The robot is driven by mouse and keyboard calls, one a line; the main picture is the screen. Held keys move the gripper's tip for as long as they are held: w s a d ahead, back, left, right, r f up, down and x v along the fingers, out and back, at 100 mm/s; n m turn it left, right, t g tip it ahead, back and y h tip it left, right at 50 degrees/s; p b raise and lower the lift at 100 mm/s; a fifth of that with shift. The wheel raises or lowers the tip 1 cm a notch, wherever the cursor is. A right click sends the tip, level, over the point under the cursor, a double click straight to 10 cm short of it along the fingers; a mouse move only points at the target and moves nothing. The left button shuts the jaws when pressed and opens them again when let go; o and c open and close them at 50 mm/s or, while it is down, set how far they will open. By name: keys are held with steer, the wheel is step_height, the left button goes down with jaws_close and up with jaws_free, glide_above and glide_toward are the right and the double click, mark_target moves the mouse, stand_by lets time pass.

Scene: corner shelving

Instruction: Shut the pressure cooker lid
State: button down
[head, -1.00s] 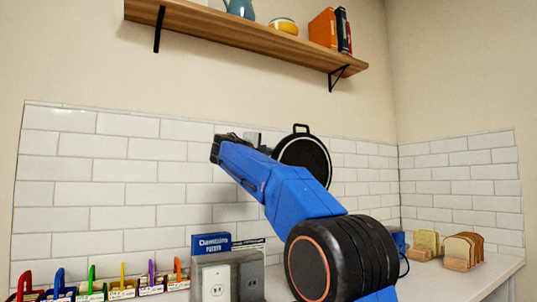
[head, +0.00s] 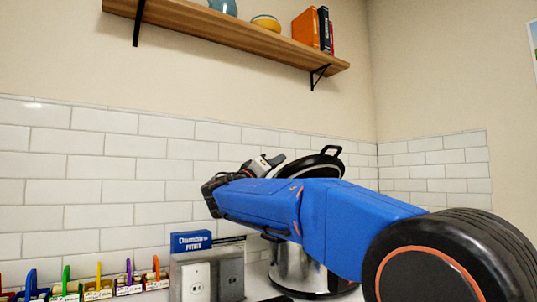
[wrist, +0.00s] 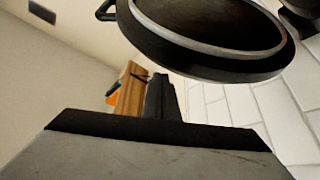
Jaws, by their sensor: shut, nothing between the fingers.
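The pressure cooker (head: 292,268) is a shiny steel pot on the counter, partly hidden behind my blue arm. Its black lid (head: 312,164) is raised above the pot and tilted, with a loop handle on its upper right edge. In the wrist view the lid (wrist: 215,42) fills the top, showing a pale ring near its dark rim. My gripper (head: 278,160) is shut and empty beside the lid's left edge in the head view. In the wrist view its dark fingers (wrist: 160,98) are together just below the rim; I cannot tell whether they touch it.
A metal outlet box (head: 206,277) and a blue carton (head: 190,240) stand left of the pot. Several coloured padlock-like items (head: 98,288) line the counter further left. A wooden shelf (head: 230,36) is on the wall above. The space between the arm and shelf is clear.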

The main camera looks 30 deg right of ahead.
mark_target(295, 174)
steer(key=s+f+m+g, duration=0.1)
steer(key=f+m, duration=0.1)
steer(key=s+f+m+g+h, duration=0.1)
steer(key=s+f, duration=0.1)
steer(key=s+f+m, duration=0.2)
steer(key=shift+d+m+g+h, duration=0.1)
steer(key=shift+m+g+h, duration=0.2)
steer(key=shift+g, duration=0.1)
steer(key=s+f, duration=0.3)
steer(key=f, duration=0.6)
steer(key=shift+g, duration=0.3)
step_height(295, 174, up, 5)
steer(key=w+v, duration=0.1)
steer(key=v, duration=0.9)
steer(key=shift+a+f, duration=0.15)
steer(key=shift+a, duration=0.25)
steer(key=shift+w, duration=0.1)
